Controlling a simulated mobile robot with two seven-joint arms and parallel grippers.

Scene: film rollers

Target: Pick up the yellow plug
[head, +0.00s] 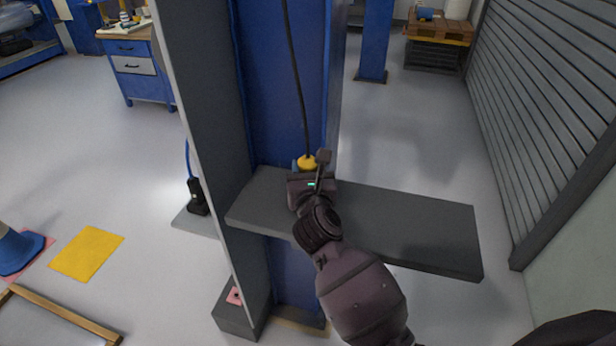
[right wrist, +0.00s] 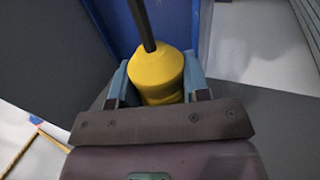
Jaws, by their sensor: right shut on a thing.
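The yellow plug (head: 306,162) is at the grey shelf against the blue column, with a black cable running up from its top. My right gripper (head: 308,167) is at the plug and hides its lower part in the head view. In the right wrist view the plug (right wrist: 156,75) sits between the two blue-grey fingers of my right gripper (right wrist: 154,88), which are shut on it. I cannot tell whether the plug touches the shelf. My left gripper is not in view.
The grey shelf (head: 430,225) extends right from the blue column (head: 275,80). A tall grey panel (head: 200,110) stands left of it. A black plug with a blue cable (head: 197,197) is beyond the panel. A ribbed shutter (head: 550,120) borders the right; floor between is clear.

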